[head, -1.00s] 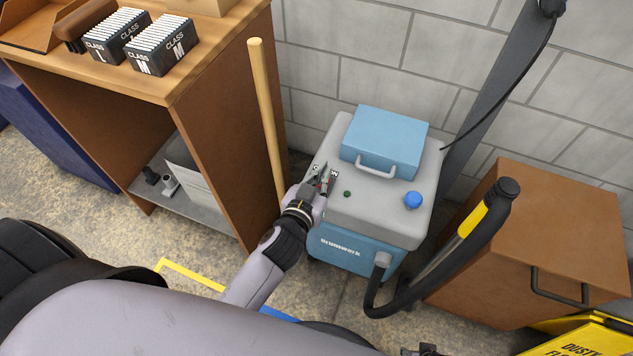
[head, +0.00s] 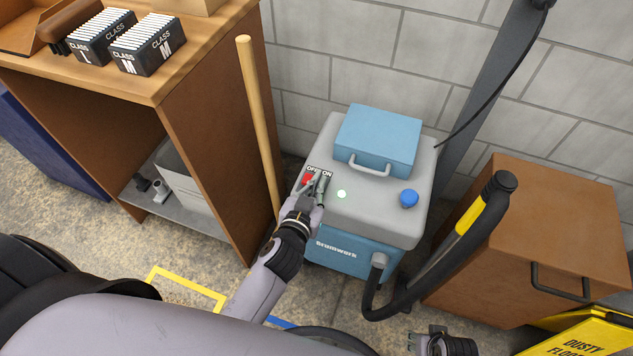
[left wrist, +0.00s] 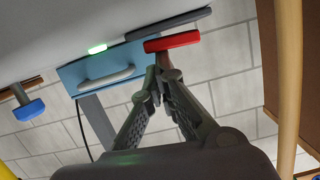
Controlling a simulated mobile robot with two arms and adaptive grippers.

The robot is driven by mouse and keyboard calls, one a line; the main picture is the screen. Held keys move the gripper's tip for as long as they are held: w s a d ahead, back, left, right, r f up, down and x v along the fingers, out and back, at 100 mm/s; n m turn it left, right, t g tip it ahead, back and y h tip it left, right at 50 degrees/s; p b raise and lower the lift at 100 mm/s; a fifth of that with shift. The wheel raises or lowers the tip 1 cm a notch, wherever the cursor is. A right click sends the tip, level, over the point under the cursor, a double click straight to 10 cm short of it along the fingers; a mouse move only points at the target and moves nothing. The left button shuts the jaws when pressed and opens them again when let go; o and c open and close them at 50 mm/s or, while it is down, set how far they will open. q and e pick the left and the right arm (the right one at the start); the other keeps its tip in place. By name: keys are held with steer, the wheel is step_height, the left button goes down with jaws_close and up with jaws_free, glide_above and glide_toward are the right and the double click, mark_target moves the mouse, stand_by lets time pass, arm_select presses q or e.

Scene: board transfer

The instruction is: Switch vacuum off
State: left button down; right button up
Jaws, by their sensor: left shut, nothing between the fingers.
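The vacuum (head: 375,212) has a grey top, a blue body and a blue lid box (head: 379,139). At its top left are OFF and ON labels, with a red switch (head: 308,180) under OFF. The red switch also shows in the left wrist view (left wrist: 172,41). An indicator light (head: 341,194) glows pale green; it also shows in the left wrist view (left wrist: 97,48). My left gripper (head: 316,182) is shut and empty, its tips right by the red switch; whether they touch cannot be told. My right gripper (head: 437,343) is partly visible at the bottom edge.
A wooden pole (head: 259,130) leans just left of the vacuum, beside a wooden cabinet (head: 213,150). A black hose (head: 450,262) with a yellow band stands in front at right. A brown box (head: 540,225) is further right. A blue knob (head: 409,198) sits on the vacuum's top.

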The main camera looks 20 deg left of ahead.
arm_select(q)
steer(key=shift+f, duration=0.1)
steer(key=v, duration=1.2)
stand_by(0.4)
